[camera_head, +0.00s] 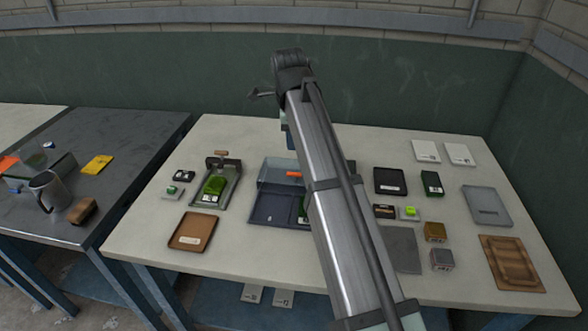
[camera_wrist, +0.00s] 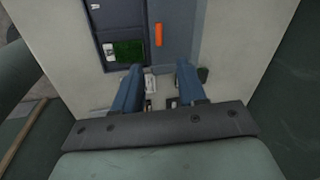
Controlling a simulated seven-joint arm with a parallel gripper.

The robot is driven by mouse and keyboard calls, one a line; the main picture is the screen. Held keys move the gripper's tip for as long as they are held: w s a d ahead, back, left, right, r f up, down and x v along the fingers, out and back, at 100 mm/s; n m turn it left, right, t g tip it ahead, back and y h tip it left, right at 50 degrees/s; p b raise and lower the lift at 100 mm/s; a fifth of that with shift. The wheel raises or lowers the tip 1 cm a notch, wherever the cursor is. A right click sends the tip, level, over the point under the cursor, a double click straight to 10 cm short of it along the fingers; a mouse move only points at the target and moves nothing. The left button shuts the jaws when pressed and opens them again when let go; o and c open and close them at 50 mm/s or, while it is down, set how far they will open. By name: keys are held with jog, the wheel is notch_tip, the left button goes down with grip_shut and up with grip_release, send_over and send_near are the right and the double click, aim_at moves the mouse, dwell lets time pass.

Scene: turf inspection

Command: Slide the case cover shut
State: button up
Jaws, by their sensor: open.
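The case (camera_head: 270,210) is a dark blue tray on the pale table, partly hidden by my arm in the head view. Its front part is uncovered, and a green turf piece (camera_head: 302,212) shows inside. The grey-blue cover (camera_head: 268,174) lies over the back part and carries an orange handle (camera_head: 294,174). In the wrist view the case (camera_wrist: 121,14) is at the top, with the turf piece (camera_wrist: 128,50), the cover (camera_wrist: 180,30) and the orange handle (camera_wrist: 158,35). My gripper (camera_wrist: 159,68) is open and empty, its blue fingers apart below the handle in that view.
A grey stand with a green-screened device (camera_head: 213,187) and a brown tray (camera_head: 193,231) stand left of the case. Right of my arm are a black tray (camera_head: 390,181), small boxes, a grey plate (camera_head: 486,206) and a wooden board (camera_head: 512,262). A dark side table (camera_head: 120,140) adjoins on the left.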

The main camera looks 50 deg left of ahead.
jog(key=m, duration=0.2)
send_near(294, 173)
jog(key=x, duration=0.8)
dwell(0.4)
grip_shut()
dwell(0.4)
